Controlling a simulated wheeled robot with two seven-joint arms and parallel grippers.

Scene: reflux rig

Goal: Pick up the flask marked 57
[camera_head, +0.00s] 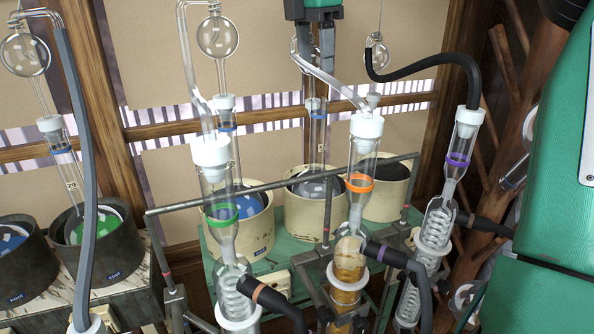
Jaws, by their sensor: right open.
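I cannot read the number 57 on any flask. Round flasks sit in heating mantles: one with green contents (97,226) at the left, one with blue contents (232,208), and one with pale contents (316,187) at the middle back. Their lower parts are hidden by the mantle walls. My right gripper (316,62) points down from the top middle, its dark fingers apart, above the middle-back mantle and in line with the glassware rising from it. It appears empty. Glass tubing partly overlaps it. My left gripper is not in view.
Glass condensers with green, orange (359,184) and purple (457,160) rings stand in front, joined by hoses. A metal rail (285,184) crosses before the cream mantles. Dark mantles (25,268) stand at left. A black hose (425,66) arches at right. Free room is tight.

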